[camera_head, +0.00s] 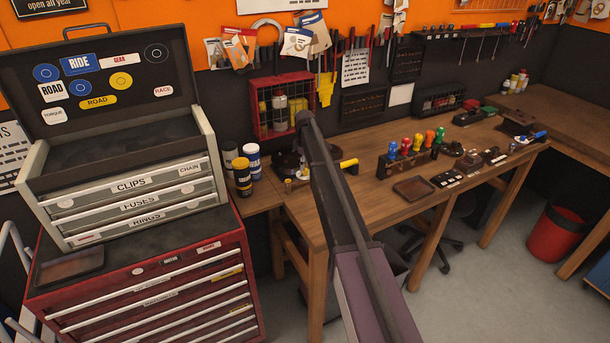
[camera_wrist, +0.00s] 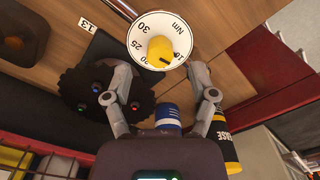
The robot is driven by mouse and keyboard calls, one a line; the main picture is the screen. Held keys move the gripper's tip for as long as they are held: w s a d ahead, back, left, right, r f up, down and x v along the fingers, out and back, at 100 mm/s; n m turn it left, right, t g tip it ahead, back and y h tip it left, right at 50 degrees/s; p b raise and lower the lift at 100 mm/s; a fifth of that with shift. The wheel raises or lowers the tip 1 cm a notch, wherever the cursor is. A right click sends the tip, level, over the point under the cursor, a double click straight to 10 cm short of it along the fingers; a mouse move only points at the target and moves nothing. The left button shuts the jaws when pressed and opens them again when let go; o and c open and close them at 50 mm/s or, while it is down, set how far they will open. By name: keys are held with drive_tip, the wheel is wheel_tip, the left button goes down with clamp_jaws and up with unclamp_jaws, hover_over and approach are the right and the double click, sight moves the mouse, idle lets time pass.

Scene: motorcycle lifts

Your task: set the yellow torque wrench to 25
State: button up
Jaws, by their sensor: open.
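In the wrist view a round white dial (camera_wrist: 138,29) marked Nm, with numbers around its rim, faces my camera. A yellow knob (camera_wrist: 158,48) sits at its centre, with a small dark mark on its lower right side. The mark seems to point near the low numbers, but the exact reading is too small to tell. My gripper (camera_wrist: 159,72) is open, its two fingers on either side of the dial's lower part; I cannot tell whether they touch it. In the head view a yellow handle end (camera_head: 349,163) shows just right of my arm, over the bench; my arm hides what is beside it.
In the wrist view a dark toothed disc (camera_wrist: 82,97) with coloured dots lies left of my fingers. Blue-white and yellow-black cans (camera_head: 243,178) stand left of the bench (camera_head: 310,208). A rack of coloured-handled tools (camera_head: 400,165) and a small tray (camera_head: 414,189) stand to the right.

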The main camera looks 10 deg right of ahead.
sight(305, 172)
drive_tip(key=shift+f+b, duration=1.3)
drive_tip(key=shift+f, duration=0.3)
drive_tip(key=shift+c, duration=0.2)
clamp_jaws()
